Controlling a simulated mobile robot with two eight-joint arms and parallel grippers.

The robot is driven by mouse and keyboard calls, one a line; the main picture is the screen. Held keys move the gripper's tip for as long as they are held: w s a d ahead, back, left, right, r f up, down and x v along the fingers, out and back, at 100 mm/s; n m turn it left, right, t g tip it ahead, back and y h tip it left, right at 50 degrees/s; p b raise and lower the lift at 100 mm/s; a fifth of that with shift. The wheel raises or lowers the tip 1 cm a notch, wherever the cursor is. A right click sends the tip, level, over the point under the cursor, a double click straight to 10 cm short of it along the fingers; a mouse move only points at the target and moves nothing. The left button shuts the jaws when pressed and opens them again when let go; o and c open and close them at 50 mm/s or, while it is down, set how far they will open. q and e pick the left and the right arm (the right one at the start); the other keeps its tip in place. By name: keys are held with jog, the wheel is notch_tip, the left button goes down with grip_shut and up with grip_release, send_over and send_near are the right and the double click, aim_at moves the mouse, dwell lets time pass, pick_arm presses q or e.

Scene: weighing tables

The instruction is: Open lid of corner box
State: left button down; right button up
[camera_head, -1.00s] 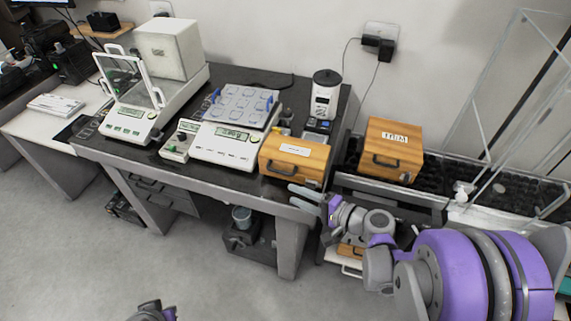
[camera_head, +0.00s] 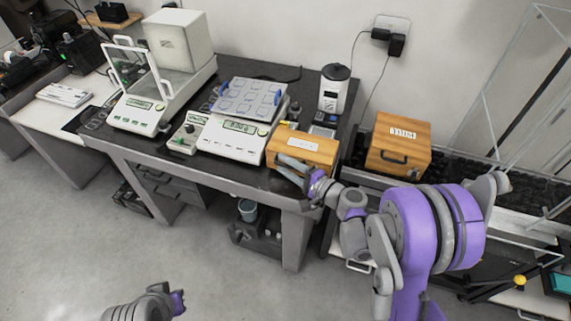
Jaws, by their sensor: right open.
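A wooden box (camera_head: 305,145) with a white label sits at the right front corner of the dark weighing table. Its lid looks closed. My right gripper (camera_head: 286,170) is open at the box's front face, its fingers in front of the handle area and hiding most of it. I cannot tell whether they touch the box. A second wooden box (camera_head: 399,142) with a label and dark handle stands further right, its lid also closed. My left gripper (camera_head: 180,302) is low at the bottom edge, over the floor, away from the table; its fingers do not show clearly.
A balance (camera_head: 235,137) with a blue-handled tray on it stands left of the box. A white cylindrical device (camera_head: 333,88) is behind the box. A balance with a glass door (camera_head: 135,112) is further left. The floor in front of the table (camera_head: 200,220) is clear.

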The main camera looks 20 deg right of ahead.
jog(key=shift+w, duration=0.1)
grip_shut()
dwell(1.4)
